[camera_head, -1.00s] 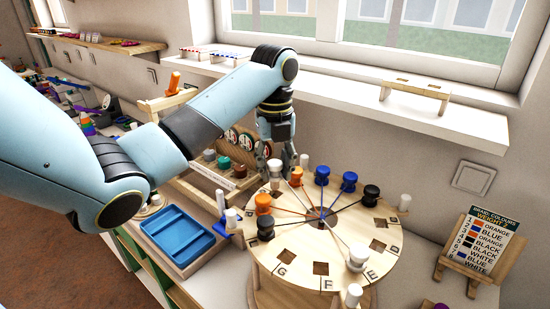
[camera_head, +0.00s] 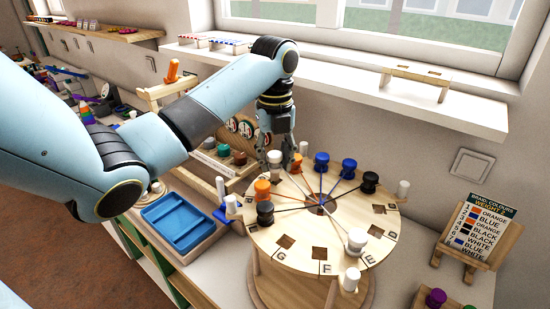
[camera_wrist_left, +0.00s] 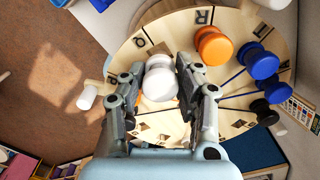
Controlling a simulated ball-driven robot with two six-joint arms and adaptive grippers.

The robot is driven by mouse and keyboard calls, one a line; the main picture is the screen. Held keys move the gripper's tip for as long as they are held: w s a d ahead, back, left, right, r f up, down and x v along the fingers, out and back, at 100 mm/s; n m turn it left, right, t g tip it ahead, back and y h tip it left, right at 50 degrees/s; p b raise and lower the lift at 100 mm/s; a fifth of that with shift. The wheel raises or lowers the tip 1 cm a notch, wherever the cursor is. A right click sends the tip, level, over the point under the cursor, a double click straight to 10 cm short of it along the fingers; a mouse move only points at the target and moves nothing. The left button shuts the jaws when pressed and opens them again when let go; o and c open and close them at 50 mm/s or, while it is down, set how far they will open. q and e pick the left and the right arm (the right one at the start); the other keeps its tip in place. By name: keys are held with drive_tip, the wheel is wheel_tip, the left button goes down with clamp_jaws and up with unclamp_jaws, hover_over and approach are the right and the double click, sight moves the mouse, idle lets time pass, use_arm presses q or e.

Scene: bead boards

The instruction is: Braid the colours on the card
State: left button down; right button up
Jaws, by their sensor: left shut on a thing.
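A round wooden braiding disc (camera_head: 330,262) with lettered square slots stands on the counter. Orange (camera_head: 296,163), blue (camera_head: 321,162), blue (camera_head: 348,169), black (camera_head: 369,182), white (camera_head: 356,240), black (camera_head: 265,213) and orange (camera_head: 262,189) bobbins sit round it, their threads meeting at the centre hole. My left gripper (camera_head: 275,150) is at the disc's far edge, shut on another white bobbin (camera_wrist_left: 160,82), whose head shows between the fingers in the wrist view. I cannot tell whether this bobbin is clear of the disc. The colour card (camera_head: 484,232) leans on a wooden stand at the right. My right gripper is out of view.
White pegs (camera_head: 403,190) stand round the disc. A blue tray (camera_head: 178,222) lies at the left. A rack with coloured pots (camera_head: 239,158) is behind my left forearm. A white sill (camera_head: 450,112) runs along the back. Purple knobs (camera_head: 436,298) show at lower right.

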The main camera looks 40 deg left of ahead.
sight(275, 169)
use_arm(q)
drive_tip(key=shift+f, duration=0.15)
drive_tip(key=shift+f, duration=0.45)
drive_tip(key=shift+f, duration=0.15)
drive_tip(key=shift+f+b, duration=0.35)
drive_tip(key=shift+f, duration=0.45)
drive_tip(key=c, duration=0.9)
unclamp_jaws()
drive_tip(key=shift+o, duration=0.2)
